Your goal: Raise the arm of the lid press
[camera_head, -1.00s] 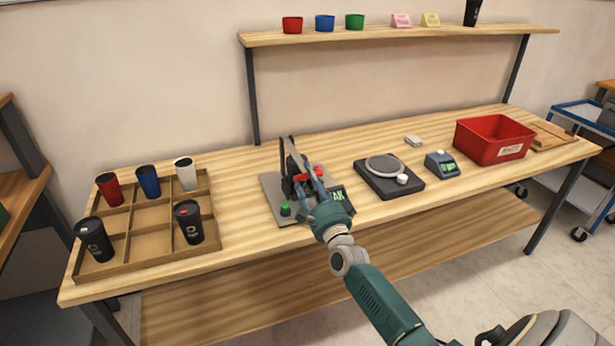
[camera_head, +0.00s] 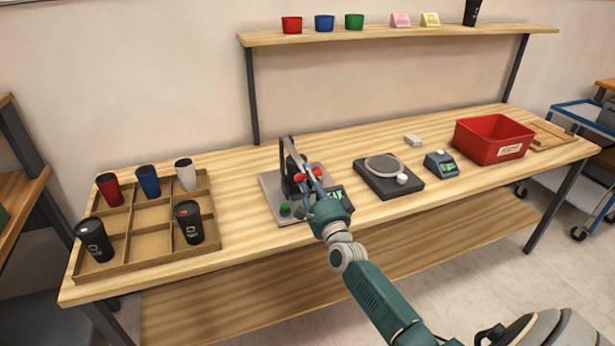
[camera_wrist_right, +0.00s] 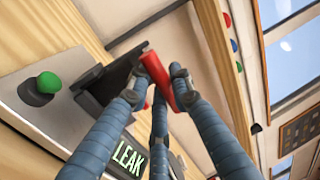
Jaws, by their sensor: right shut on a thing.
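The lid press (camera_head: 271,186) stands on the bench left of its middle, with a grey base, a dark upright frame, a green button (camera_head: 285,209) and a lever arm with a red handle (camera_head: 300,177). My right gripper (camera_head: 309,178) reaches over the press from the front and is shut on the red handle. In the right wrist view the red handle (camera_wrist_right: 156,74) lies between the fingers (camera_wrist_right: 160,82). A small screen reading LEAK (camera_wrist_right: 128,157) is beside it. The gripper partly hides the press in the head view. My left gripper is not in view.
A wooden tray (camera_head: 146,251) with several cups stands at the left. A black scale (camera_head: 375,187), a small device (camera_head: 441,164) and a red bin (camera_head: 488,142) stand to the right. A shelf (camera_head: 400,35) with cups and cards runs above the bench.

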